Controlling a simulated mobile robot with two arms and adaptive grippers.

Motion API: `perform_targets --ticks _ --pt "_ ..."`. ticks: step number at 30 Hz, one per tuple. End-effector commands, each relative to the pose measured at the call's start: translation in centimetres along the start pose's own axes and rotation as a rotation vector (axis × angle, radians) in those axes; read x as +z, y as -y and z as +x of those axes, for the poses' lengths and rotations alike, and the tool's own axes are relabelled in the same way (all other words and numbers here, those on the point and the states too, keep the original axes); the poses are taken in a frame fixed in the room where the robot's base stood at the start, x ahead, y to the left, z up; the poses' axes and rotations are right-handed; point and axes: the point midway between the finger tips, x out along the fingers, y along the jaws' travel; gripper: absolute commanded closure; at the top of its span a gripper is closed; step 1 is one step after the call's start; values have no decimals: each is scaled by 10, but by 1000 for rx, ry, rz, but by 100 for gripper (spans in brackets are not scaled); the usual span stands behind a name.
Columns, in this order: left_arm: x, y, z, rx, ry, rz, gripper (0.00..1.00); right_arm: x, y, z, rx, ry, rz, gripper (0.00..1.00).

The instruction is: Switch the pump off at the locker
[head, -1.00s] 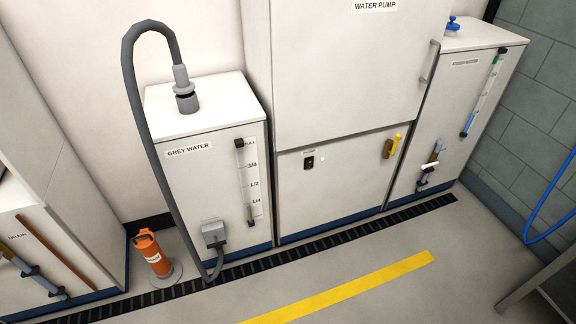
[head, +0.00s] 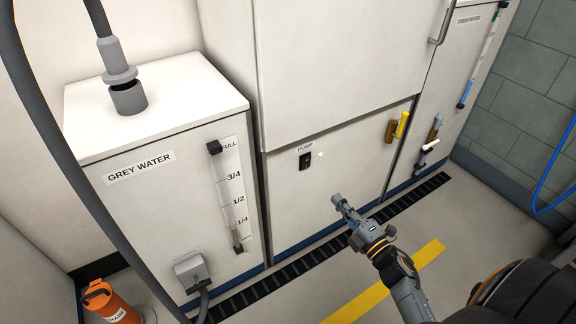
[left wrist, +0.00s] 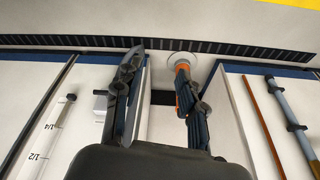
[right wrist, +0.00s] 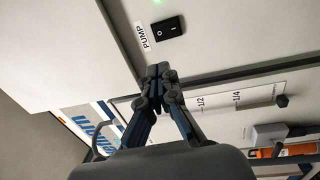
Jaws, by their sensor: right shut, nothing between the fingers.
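The pump switch (head: 305,161) is a small black rocker under a PUMP label on the white lower locker panel (head: 345,165). A green light (head: 320,154) glows beside it. In the right wrist view the switch (right wrist: 168,27) shows white marks; I cannot tell which side is pressed. My right gripper (head: 337,198) is shut and empty, in front of the panel, below and right of the switch in the head view. In the right wrist view its closed fingertips (right wrist: 160,75) are apart from the switch. My left gripper (left wrist: 160,62) shows only in the left wrist view, fingers spread and empty.
The grey water tank (head: 160,215) with its gauge and hose stands left of the locker. A yellow handle (head: 402,124) is on the panel's right. An orange canister (head: 108,302) stands on the floor at lower left. A dark floor grate (head: 265,291) runs along the front.

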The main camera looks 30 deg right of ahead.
Motion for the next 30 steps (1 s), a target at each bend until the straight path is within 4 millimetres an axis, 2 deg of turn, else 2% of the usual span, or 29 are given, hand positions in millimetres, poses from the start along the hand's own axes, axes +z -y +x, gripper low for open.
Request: perform_targets --ticks 11,16,20,30 --pt "0 0 -4 0 -2 0 60 0 -4 0 10 -7 -22 100" --pt "0 0 -5 -1 -3 0 60 0 -5 9 13 -8 -20 100" --pt "-1 0 -9 -1 -7 -1 60 0 -5 29 14 -7 -21 100" --pt "0 0 -24 -1 -13 -3 60 0 -5 102 13 -7 -20 100"
